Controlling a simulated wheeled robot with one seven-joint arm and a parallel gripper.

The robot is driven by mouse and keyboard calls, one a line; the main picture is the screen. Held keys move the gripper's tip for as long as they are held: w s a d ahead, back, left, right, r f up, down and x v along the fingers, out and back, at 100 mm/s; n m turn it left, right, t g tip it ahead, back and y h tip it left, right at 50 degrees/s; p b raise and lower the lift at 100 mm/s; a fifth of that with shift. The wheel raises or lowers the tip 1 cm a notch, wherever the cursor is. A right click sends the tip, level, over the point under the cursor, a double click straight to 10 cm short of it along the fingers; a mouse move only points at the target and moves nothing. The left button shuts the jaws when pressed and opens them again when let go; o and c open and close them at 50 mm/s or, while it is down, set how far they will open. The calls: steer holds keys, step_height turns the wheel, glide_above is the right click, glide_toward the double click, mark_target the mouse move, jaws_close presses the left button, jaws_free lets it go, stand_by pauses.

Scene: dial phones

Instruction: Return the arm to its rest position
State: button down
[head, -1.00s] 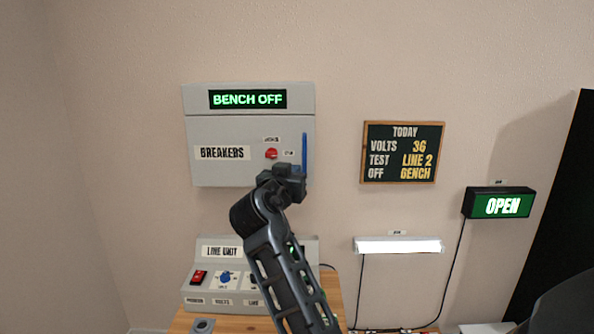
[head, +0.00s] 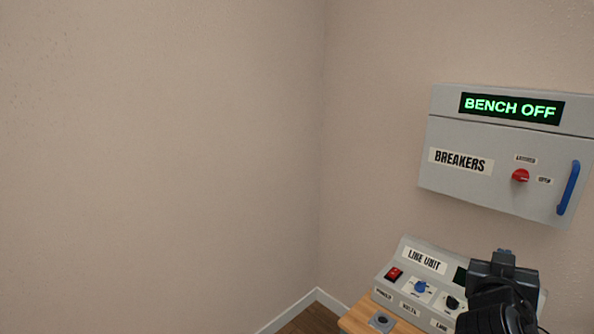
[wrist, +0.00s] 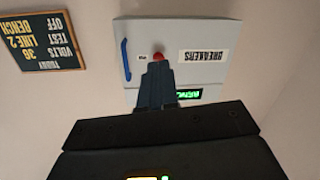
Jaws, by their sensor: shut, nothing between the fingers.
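My gripper (head: 504,256) is at the lower right of the head view, in front of the line unit and below the breaker box. It is shut and holds nothing. In the wrist view my gripper (wrist: 157,68) points toward the breaker box (wrist: 217,50), which appears upside down. My arm's links are mostly below the head view's bottom edge. My gripper hides the right part of the line unit (head: 425,262).
The grey breaker box (head: 455,190) reads BENCH OFF and has a red knob (head: 520,175) and a blue handle (head: 568,187). The line unit stands on a wooden bench (head: 357,318). A TODAY board (wrist: 45,42) shows in the wrist view. Bare wall fills the left.

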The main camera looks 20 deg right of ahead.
steer(key=s+a+f+n+t+y+p, duration=0.1)
steer(key=s+a+f+n+t+y, duration=0.3)
steer(key=a, duration=0.5)
steer(key=s+a+f+n+t+y+p, duration=0.1)
steer(key=s+a+f+n+t+y, duration=0.1)
steer(key=s+a+f+n+y, duration=0.5)
steer(key=s+a+r+y, duration=0.1)
steer(key=s+a+r, duration=0.1)
steer(key=s+a, duration=0.2)
steer(key=s+a+r+y+p, duration=0.1)
steer(key=s+a+r, duration=0.2)
steer(key=s+a, duration=0.2)
steer(key=s+a+r+y, duration=0.2)
steer(key=s+a, duration=0.3)
steer(key=s, duration=0.3)
steer(key=shift+r+m+t+p, duration=0.3)
steer(key=shift+r+t+p, duration=0.05)
steer(key=shift+t+p, duration=0.05)
steer(key=c, duration=1.8)
jaws_free()
